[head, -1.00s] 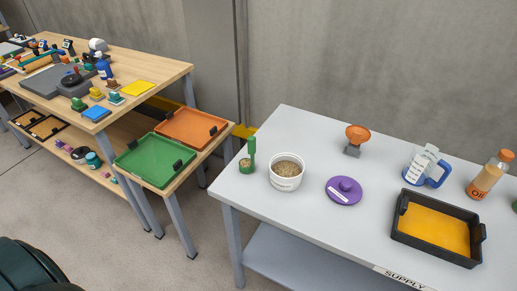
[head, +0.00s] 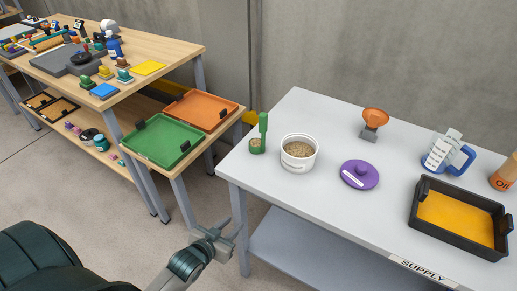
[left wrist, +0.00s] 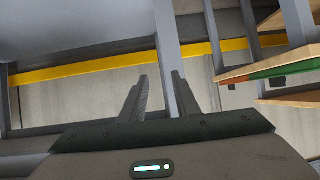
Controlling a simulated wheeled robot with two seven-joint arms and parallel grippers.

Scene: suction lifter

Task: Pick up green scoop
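The green scoop (head: 263,124) stands with its handle upright at the left end of the grey supply table (head: 330,200), its small cup (head: 257,146) at the bottom. It is just left of a white tub (head: 299,153) of grainy material. My left gripper (head: 226,233) is in front of the table's left front corner, lower in the picture than the scoop and apart from it. In the left wrist view its two fingers (left wrist: 158,95) are spread with nothing between them. The scoop does not show in the left wrist view. My right gripper is not in view.
A purple lid (head: 359,174), an orange-topped funnel-like piece (head: 374,122), a blue-handled jug (head: 447,155) and a black tray with yellow inside (head: 414,219) stand further right.

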